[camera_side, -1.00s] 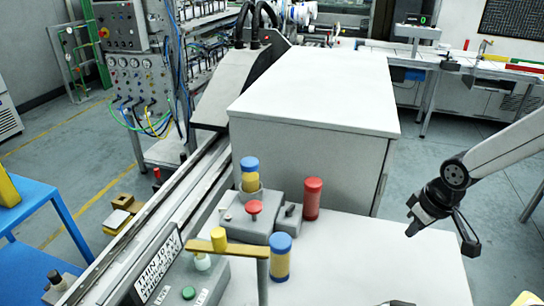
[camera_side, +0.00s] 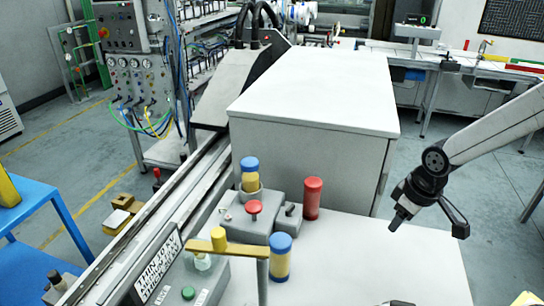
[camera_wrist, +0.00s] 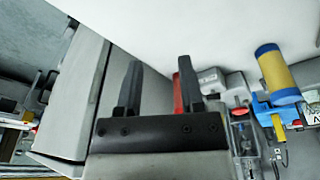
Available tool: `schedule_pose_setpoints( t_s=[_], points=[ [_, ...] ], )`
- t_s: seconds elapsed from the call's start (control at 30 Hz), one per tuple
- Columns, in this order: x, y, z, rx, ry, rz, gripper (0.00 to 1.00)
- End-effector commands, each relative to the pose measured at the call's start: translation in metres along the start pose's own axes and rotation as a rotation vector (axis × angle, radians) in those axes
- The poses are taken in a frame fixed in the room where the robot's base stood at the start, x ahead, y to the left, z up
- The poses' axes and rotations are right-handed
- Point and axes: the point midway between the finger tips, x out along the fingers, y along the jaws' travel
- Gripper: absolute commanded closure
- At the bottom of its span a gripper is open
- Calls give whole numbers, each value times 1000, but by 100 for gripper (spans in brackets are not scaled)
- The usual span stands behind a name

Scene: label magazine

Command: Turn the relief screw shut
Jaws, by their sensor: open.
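A grey block (camera_side: 240,226) on the white table has a red-capped knob (camera_side: 254,207) on top and a small pale fitting (camera_side: 227,215) at its left. I cannot tell for certain which is the relief screw. The red knob also shows in the wrist view (camera_wrist: 240,111). A blue and yellow cylinder (camera_side: 250,178) stands in a round holder on the block. My gripper (camera_side: 430,218) is open and empty, above the table's right part, well right of the block. In the wrist view its two fingers (camera_wrist: 159,70) stand apart.
A red cylinder (camera_side: 313,198) stands right of the block, partly behind a finger in the wrist view. Another blue and yellow cylinder (camera_side: 281,258) stands in front. A yellow bar on a post (camera_side: 262,272) rises at the front. A large grey cabinet (camera_side: 315,150) stands behind.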

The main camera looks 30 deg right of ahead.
Motion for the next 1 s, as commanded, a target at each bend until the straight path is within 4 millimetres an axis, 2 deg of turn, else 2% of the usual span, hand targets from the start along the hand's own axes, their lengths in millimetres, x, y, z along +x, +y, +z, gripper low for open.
schedule_pose_setpoints(
  t_s=[0.27, 0.6, 0.8, 1.0],
  points=[
    [2, -14, -66, -433, -42, -29, 51],
    [7, -44, -140, -1007, -84, -88, 51],
    [11, -66, -178, -1344, -101, -134, 51],
    [15, -90, -207, -1641, -109, -180, 51]
  ],
)
